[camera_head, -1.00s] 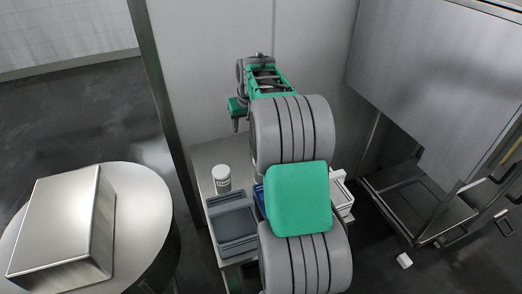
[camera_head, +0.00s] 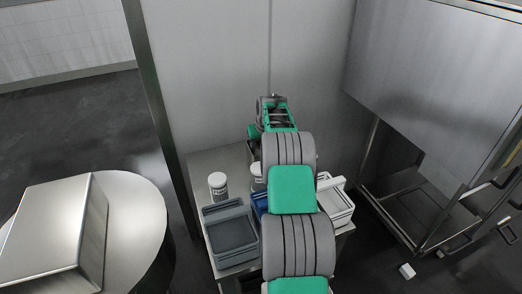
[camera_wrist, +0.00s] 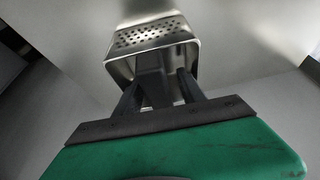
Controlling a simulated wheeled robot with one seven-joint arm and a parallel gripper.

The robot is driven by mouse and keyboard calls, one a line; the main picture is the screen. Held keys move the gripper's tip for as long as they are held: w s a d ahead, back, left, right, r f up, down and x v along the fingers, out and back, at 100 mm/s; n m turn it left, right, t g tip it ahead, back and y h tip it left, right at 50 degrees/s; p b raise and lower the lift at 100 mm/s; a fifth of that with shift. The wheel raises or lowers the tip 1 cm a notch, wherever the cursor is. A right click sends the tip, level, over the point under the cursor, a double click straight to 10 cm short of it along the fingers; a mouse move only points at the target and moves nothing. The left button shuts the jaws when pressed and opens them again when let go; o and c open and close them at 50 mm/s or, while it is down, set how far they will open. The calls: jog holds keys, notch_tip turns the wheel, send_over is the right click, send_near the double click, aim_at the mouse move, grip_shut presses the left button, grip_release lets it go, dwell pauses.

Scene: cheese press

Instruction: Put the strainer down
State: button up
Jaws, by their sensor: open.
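The strainer (camera_wrist: 152,36) is a shiny metal box with rows of small holes, just beyond my fingers in the wrist view. Its open rim faces my gripper (camera_wrist: 160,86). My jaws are open, with the dark fingers at the rim; I cannot tell whether they touch it. A dark grey shape between the fingers is unclear. In the head view my arm hides most of the gripper, and I cannot make out the strainer there. The arm reaches over the far part of the small table (camera_head: 203,165).
The table holds a white jar (camera_head: 217,185), another jar (camera_head: 257,176), a grey tray (camera_head: 231,234), a blue tray (camera_head: 260,203) and white containers (camera_head: 336,207). A wall (camera_head: 225,80) stands behind. A round metal table (camera_head: 135,215) is left, a steel rack (camera_head: 405,200) right.

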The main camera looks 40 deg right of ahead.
grip_shut()
dwell(0.3)
dwell(0.3)
